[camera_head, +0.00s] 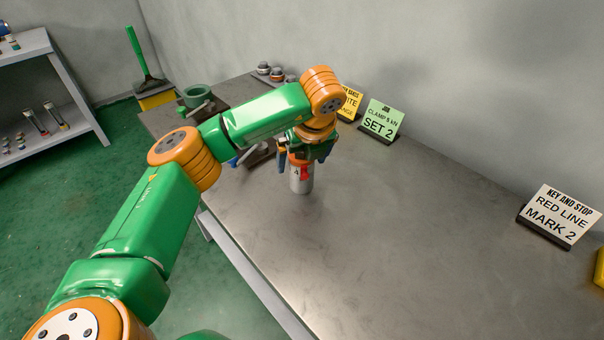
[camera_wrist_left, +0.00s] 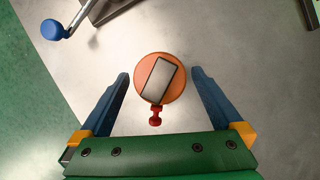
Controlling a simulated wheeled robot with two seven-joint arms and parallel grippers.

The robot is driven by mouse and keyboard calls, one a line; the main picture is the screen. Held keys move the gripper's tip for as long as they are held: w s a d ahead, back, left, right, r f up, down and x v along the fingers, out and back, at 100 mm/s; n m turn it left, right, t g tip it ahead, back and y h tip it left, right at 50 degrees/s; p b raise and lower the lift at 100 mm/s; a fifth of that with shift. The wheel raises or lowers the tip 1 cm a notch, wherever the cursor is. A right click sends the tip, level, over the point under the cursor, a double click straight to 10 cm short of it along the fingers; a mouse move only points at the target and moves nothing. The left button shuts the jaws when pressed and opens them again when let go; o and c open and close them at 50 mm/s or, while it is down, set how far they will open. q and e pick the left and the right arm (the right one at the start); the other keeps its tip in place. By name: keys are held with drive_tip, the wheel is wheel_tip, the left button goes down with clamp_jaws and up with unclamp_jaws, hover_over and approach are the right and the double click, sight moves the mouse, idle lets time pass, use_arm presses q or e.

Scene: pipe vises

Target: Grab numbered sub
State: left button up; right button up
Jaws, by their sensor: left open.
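A numbered cylinder (camera_head: 301,180) stands upright on the grey table, pale grey below with an orange top and a "4" on its side. A small red part sticks out of its side. In the left wrist view the cylinder's round orange top (camera_wrist_left: 173,92) carries a grey rectangular piece, and the red part (camera_wrist_left: 155,115) points toward the gripper's base. My left gripper (camera_head: 306,160) is above and around the cylinder. Its blue fingers (camera_wrist_left: 160,80) are open on either side with gaps, not touching it. My right gripper is not in view.
A green vise (camera_head: 197,97) and a blue-knobbed handle (camera_wrist_left: 52,30) are at the table's far left end. Signs reading "SET 2" (camera_head: 381,121) and "MARK 2" (camera_head: 558,216) stand along the wall side.

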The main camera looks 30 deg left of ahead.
use_arm(q)
drive_tip(key=x, duration=0.4)
drive_tip(key=shift+w+a+f+p, duration=0.1)
drive_tip(key=shift+f+p, duration=0.15)
drive_tip(key=shift+p, duration=0.1)
clamp_jaws()
